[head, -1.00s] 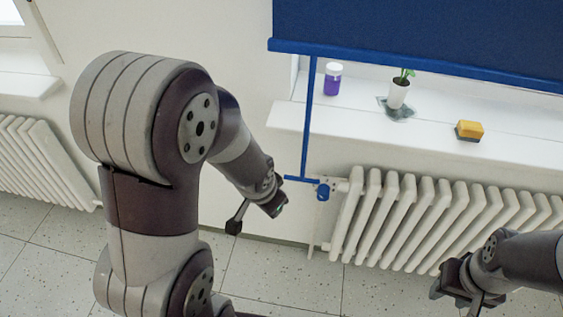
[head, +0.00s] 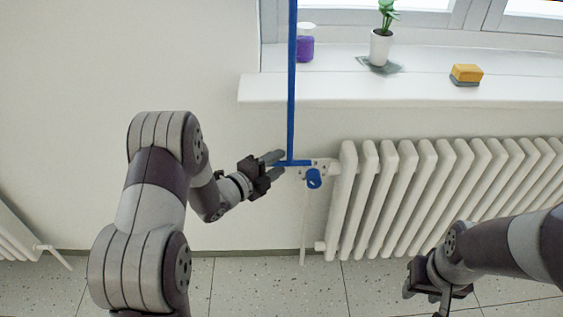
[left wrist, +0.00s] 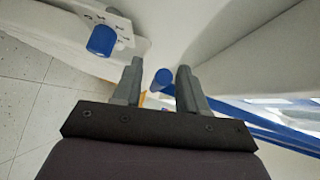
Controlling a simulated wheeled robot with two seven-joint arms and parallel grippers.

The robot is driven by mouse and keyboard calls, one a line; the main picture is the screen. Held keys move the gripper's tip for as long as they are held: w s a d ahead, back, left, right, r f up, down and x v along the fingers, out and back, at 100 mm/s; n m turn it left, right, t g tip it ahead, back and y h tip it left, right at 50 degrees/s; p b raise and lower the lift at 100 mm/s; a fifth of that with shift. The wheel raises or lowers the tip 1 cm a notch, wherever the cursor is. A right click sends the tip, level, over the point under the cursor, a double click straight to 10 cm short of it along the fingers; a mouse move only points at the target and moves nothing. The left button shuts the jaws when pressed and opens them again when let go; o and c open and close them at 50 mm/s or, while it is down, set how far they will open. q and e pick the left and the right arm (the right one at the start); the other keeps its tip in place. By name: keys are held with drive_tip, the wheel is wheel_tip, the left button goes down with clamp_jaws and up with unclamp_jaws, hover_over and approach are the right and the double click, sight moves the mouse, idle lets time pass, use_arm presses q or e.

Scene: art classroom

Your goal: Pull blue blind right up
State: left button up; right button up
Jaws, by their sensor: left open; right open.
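The blue pull rod (head: 292,85) of the blind hangs straight down from the top edge in the head view. It ends in a short blue crossbar handle (head: 299,163) beside the radiator valve. The blind's cloth is out of the head view. My left gripper (head: 277,163) is open, its fingers pointing right at the handle's left end. In the left wrist view, the round blue end of the handle (left wrist: 162,78) shows between the open fingertips (left wrist: 158,85). I cannot tell whether they touch it. My right gripper (head: 425,287) is open and empty at lower right, before the radiator.
A blue radiator valve knob (head: 313,179) sits just right of the handle, and also shows in the left wrist view (left wrist: 102,40). The white radiator (head: 430,185) fills the right. The sill (head: 340,88) holds a purple bottle (head: 305,48), a potted plant (head: 381,46) and a yellow sponge (head: 466,73).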

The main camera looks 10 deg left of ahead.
use_arm(q)
drive_tip(key=shift+x, duration=1.2)
clamp_jaws()
wheel_tip(320, 180, up, 10)
drive_tip(key=p, duration=0.5)
drive_tip(key=shift+f, duration=0.2)
unclamp_jaws()
drive_tip(key=v, duration=1.2)
drive_tip(key=shift+s, duration=0.35)
